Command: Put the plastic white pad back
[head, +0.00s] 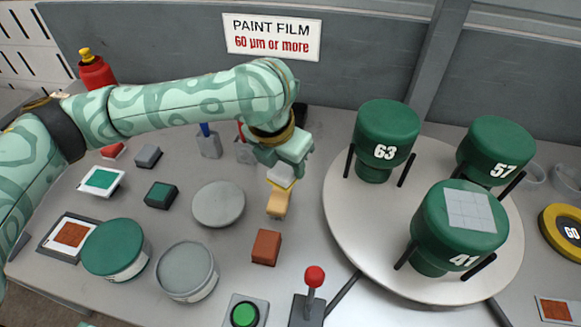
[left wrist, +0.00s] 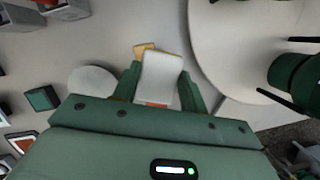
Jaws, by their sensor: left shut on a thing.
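My left gripper (head: 288,158) is above the middle of the table, pointing down. It is shut on a white plastic pad (head: 281,173), of which only a small part shows below the fingers. In the left wrist view the white pad (left wrist: 162,78) stands between the two green fingers (left wrist: 158,90). A tan block (head: 278,203) is just below the pad in the head view and shows partly behind it in the wrist view (left wrist: 145,48). I cannot tell whether the pad touches the tan block. My right gripper is not in view.
A red-brown block (head: 266,247) and a grey disc (head: 218,204) are near the gripper. Tins, small samples and a red-knobbed lever (head: 313,278) stand around. At right, a round turntable (head: 345,222) carries green cylinders; the one marked 41 (head: 440,240) has a white grid on it.

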